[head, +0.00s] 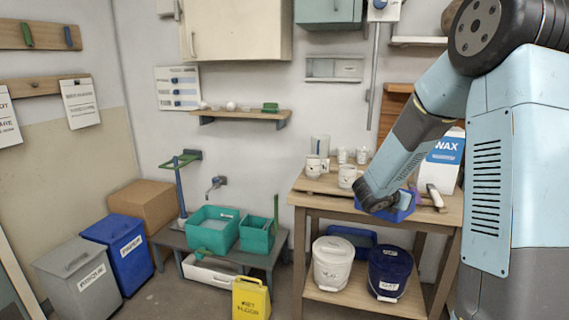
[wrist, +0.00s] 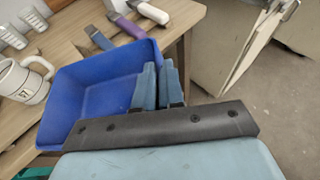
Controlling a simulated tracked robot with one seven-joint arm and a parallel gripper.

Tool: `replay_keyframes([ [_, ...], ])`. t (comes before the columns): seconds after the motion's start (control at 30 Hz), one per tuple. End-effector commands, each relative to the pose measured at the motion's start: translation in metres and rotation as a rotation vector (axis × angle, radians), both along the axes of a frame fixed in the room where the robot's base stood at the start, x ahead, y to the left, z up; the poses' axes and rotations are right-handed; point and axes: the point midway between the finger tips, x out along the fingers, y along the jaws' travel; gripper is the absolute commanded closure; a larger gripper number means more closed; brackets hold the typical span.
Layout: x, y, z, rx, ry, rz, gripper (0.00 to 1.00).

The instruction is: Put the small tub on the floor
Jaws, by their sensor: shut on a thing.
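A small blue tub (wrist: 88,88) fills the left-centre of the wrist view, open side up and empty. In the head view the tub (head: 405,209) shows at the workbench's top, partly hidden behind my wrist. My gripper (wrist: 158,86) is shut on the tub's right wall, with one finger inside it and the other outside. In the wrist view the tub overlaps the edge of the wooden workbench (head: 325,190). I cannot tell whether it rests on the top or is just above it. Grey floor (wrist: 275,95) shows to the right in the wrist view.
White mugs (head: 347,176), a WAX box (head: 444,160) and handled tools (wrist: 130,22) stand or lie near the tub. The workbench's lower shelf holds a white bucket (head: 332,262), a dark blue bucket (head: 390,270) and a blue tray (head: 352,237). A yellow floor sign (head: 251,298) stands front left.

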Motion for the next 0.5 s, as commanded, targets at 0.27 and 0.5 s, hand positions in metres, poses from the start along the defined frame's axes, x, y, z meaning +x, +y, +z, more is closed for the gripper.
replay_keyframes([
  [0.27,0.050,0.070,-0.048,0.002,0.005,0.348,1.00],
  [0.5,0.069,0.122,-0.077,0.001,0.002,0.566,1.00],
])
